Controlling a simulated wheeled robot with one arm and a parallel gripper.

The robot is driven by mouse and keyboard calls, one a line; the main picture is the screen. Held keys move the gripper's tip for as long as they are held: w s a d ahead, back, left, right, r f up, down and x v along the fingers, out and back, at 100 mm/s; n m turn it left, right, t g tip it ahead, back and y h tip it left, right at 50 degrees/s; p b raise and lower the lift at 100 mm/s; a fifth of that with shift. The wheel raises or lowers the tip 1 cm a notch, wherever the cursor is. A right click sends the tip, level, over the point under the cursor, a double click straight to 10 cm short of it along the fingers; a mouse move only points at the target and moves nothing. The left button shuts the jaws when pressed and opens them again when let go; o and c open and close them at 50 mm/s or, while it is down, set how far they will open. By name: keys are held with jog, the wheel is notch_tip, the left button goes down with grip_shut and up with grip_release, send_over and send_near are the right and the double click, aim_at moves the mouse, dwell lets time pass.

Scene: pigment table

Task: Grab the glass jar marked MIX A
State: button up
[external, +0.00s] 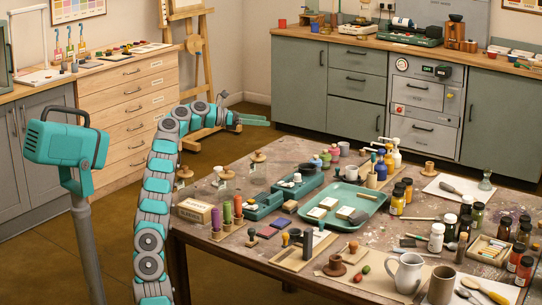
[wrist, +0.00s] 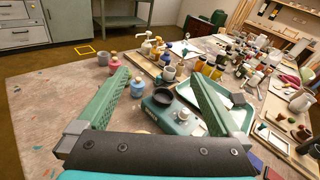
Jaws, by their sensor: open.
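My gripper (external: 267,122) is raised near the table's far left side, apart from the jars. In the wrist view my gripper (wrist: 158,78) is open, with nothing between its green fingers. I cannot make out these jars there.
The table (external: 215,255) is crowded.

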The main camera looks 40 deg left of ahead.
jog(key=w+d+r+n+t+y+b, duration=0.1)
jog(key=d+r+n+t, duration=0.1)
jog(key=r+n+t, duration=0.45)
jog(key=w+d+r+n+t+y+b, duration=0.15)
jog(key=r+n+t, duration=0.25)
jog(key=r+n, duration=0.55)
jog(key=n+g+y+b, duration=0.2)
jog(key=n+g+y, duration=0.2)
jog(key=n+y, duration=1.75)
send_over(257, 162)
jog(key=w+a, duration=0.2)
jog(key=w, duration=0.1)
notch_tip(257, 162, down, 8)
jog(key=f+n+h, duration=0.1)
jog(key=n+h, duration=0.4)
jog(key=s+d+f+n+g, duration=0.1)
jog(key=s+f+n, duration=0.1)
jog(key=f, duration=0.4)
jog(key=s+d+f+n+g+h, duration=0.1)
jog(key=s+f+n+g, duration=0.1)
jog(key=f, duration=0.5)
jog(key=s+d+f+n+g, duration=0.2)
jog(key=f, duration=0.4)
jog(key=shift+s+f+n+g, duration=0.15)
jog(key=shift+s+n+g, duration=0.1)
jog(key=shift+s+n, duration=0.15)
jog(key=shift+w+f, duration=0.15)
jog(key=shift+f, duration=0.2)
jog(key=shift+x, duration=3.8)
jog(key=shift+r, duration=0.1)
